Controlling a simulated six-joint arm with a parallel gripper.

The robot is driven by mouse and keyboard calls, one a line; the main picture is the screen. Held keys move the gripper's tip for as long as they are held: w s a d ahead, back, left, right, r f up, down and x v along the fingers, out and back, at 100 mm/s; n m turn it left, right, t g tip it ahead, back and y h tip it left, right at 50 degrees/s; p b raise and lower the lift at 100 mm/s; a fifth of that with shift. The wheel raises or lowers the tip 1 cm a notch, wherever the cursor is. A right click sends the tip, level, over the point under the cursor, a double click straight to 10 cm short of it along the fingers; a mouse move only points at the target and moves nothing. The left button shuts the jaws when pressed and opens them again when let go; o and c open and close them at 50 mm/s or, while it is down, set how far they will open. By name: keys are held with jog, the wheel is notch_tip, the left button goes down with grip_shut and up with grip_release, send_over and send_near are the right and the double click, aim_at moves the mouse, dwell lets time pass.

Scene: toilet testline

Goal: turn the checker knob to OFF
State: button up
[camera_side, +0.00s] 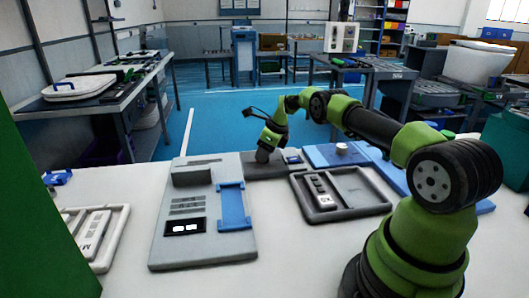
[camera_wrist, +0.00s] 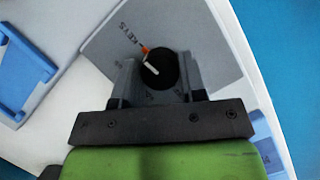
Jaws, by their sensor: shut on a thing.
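The checker knob (camera_wrist: 165,62) is round and black with a white pointer line. In the wrist view the pointer slants to the upper left, and an orange mark sits at the knob's upper-left edge beside the printed word KEYS. The knob is on a grey plate (camera_wrist: 196,35), which shows dark grey in the side view (camera_side: 287,170). My gripper (camera_wrist: 158,75) is shut on the knob, one finger on either side of it. In the side view my gripper (camera_side: 265,153) points down at the plate and hides the knob. I cannot read an OFF label.
A grey device (camera_side: 165,235) with a blue bracket (camera_side: 234,208) stands left of my gripper. A dark tray (camera_side: 372,201) with a small grey device lies in front, to the right. A blue panel (camera_side: 320,157) with a white knob (camera_side: 342,148) is right of the plate.

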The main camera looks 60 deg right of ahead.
jog(key=shift+w+n, duration=0.1)
jog(key=shift+n, duration=0.3)
jog(key=shift+n+y, duration=0.3)
jog(key=o, duration=0.9)
jog(key=shift+m, duration=0.7)
jog(key=a+v, duration=0.2)
jog(key=v, duration=0.9)
jog(key=s+a+r+n, duration=0.3)
jog(key=a+r+n, duration=0.4)
jog(key=a+r, duration=0.1)
jog(key=s+a+r+n+t, duration=0.1)
jog(key=s+a+r+n, duration=0.2)
jog(key=a+r+n, duration=0.3)
jog(key=shift+a+r+n+h, duration=0.4)
jog(key=shift+a+r, duration=0.6)
jog(key=shift+r, duration=0.75)
